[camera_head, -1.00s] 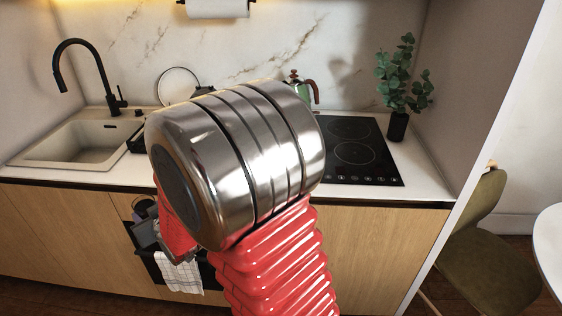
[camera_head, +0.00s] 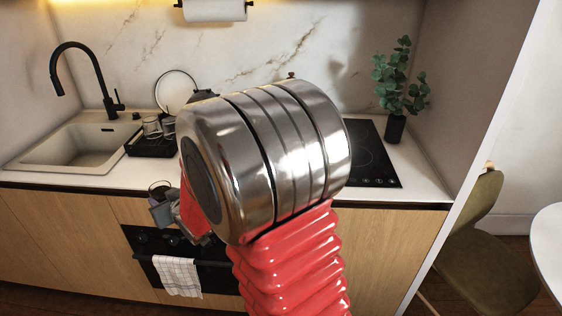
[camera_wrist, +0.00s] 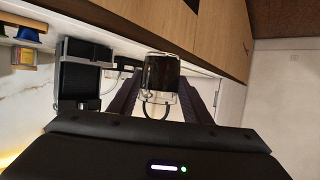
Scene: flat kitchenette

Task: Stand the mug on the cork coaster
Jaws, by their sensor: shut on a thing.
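The mug (camera_head: 160,189) shows small in the camera_head view, in front of the counter's front edge and above the oven handle. In the camera_wrist view the mug (camera_wrist: 162,72) is dark and glassy, with its handle toward the camera. My gripper (camera_wrist: 163,98) is shut on it, with one dark finger on each side. In the camera_head view my gripper (camera_head: 166,212) is partly hidden behind my own arm. I cannot make out the cork coaster in either view; my arm covers the middle of the counter.
A sink (camera_head: 80,145) is at the left, with a black tray (camera_head: 150,146) holding glasses beside it. A black cooktop (camera_head: 370,160) and a potted plant (camera_head: 397,125) are at the right. A towel (camera_head: 178,277) hangs on the oven. Bare counter (camera_head: 130,172) shows left of my arm.

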